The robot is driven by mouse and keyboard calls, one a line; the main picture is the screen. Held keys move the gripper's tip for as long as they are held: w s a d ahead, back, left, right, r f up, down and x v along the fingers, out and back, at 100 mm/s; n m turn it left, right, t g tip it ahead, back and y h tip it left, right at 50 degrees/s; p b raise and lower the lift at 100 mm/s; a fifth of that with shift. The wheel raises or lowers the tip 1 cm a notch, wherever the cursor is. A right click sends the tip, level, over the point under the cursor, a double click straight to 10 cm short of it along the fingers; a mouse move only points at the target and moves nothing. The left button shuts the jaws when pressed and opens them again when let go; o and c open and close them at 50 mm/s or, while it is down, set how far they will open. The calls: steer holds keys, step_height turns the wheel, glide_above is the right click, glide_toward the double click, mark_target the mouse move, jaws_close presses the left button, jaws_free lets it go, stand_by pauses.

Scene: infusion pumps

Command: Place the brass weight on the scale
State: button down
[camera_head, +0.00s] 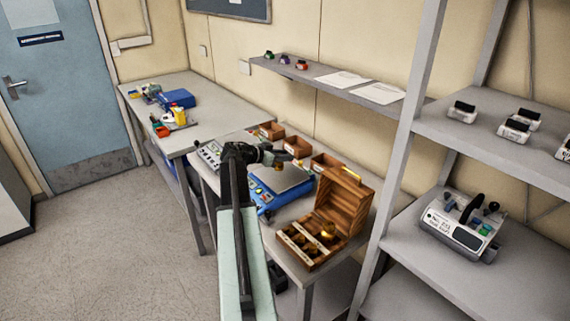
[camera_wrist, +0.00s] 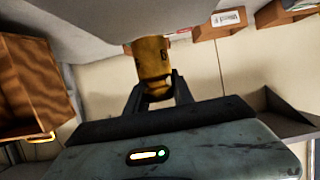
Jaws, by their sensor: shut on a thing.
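My gripper (camera_wrist: 158,88) is shut on the brass weight (camera_wrist: 152,62) in the wrist view, with one dark finger on each side of its narrower end. The weight's other end meets a grey surface along the top of that view; I cannot tell whether it touches. In the head view my gripper (camera_head: 281,157) is over the back part of the blue scale (camera_head: 268,206), whose flat grey pan (camera_head: 284,181) looks empty. The held weight cannot be made out there. An open wooden weight box (camera_head: 345,197) stands right of the scale, with a brass weight (camera_head: 327,230) in it.
Several small brown bins (camera_head: 298,146) line the wall behind the scale. A shelf (camera_head: 330,80) hangs above them. A grey rack (camera_head: 395,150) stands close on the right. A second table (camera_head: 215,105) with a blue case is at the far left.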

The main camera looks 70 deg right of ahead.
steer(key=shift+d, duration=0.55)
steer(key=shift+d+f, duration=0.1)
steer(key=shift+d, duration=0.5)
steer(key=f+b, duration=0.3)
steer(key=b, duration=0.1)
steer(key=shift+a+f, duration=0.2)
steer(key=shift+f, duration=0.2)
steer(key=shift+r, duration=0.2)
steer(key=c, duration=1.5)
jaws_free()
steer(key=shift+f, duration=0.2)
steer(key=o, duration=0.4)
